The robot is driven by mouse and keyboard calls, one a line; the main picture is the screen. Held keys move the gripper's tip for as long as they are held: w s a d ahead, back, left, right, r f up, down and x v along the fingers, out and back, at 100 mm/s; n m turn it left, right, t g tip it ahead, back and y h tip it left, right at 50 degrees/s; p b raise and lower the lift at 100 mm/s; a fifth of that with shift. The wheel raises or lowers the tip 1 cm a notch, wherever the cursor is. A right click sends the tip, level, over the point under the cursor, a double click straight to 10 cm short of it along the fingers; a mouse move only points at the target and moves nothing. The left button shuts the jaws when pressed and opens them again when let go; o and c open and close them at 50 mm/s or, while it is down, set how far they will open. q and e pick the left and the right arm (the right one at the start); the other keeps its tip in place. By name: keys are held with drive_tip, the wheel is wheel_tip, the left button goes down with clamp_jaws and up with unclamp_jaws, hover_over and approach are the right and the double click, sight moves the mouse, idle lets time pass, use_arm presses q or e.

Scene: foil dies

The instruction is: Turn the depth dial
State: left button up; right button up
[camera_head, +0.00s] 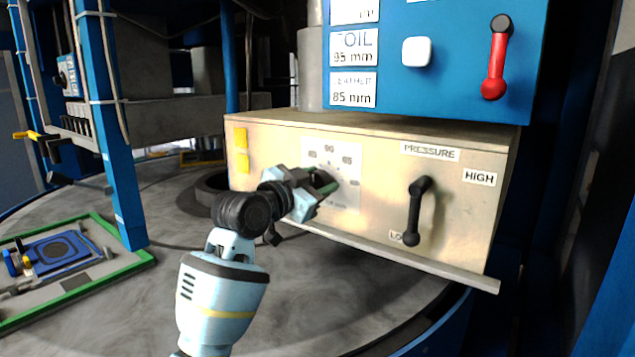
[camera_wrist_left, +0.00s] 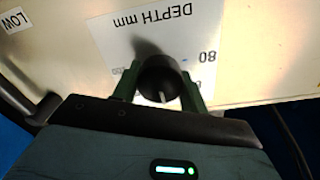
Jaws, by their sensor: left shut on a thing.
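The depth dial (camera_wrist_left: 160,80) is a round black knob with a pale pointer mark, in front of a white scale plate (camera_wrist_left: 140,32) marked "DEPTH mm" in the left wrist view. The plate also shows on the cream panel in the head view (camera_head: 345,190), with 90 at its top. My left gripper (camera_head: 322,182) reaches the plate and largely hides the dial there. In the left wrist view its two green fingers (camera_wrist_left: 160,90) are on either side of the dial, shut on it. My right gripper is not in view.
Right of the dial, a black pressure lever (camera_head: 415,215) hangs between LOW and HIGH labels. Above is a blue panel (camera_head: 440,70) with a red lever (camera_head: 495,65) and a white button (camera_head: 416,51). A green-edged tray (camera_head: 125,262) lies at left on the grey round table (camera_head: 160,205).

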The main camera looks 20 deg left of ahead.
use_arm(q)
drive_tip(key=n, duration=0.4)
drive_tip(key=shift+n, duration=2)
drive_tip(key=o, duration=1)
drive_tip(key=shift+a, duration=0.1)
drive_tip(key=shift+s+a, duration=0.25)
drive_tip(key=shift+s, duration=0.25)
drive_tip(key=v, duration=0.6)
drive_tip(key=shift+s, duration=0.35)
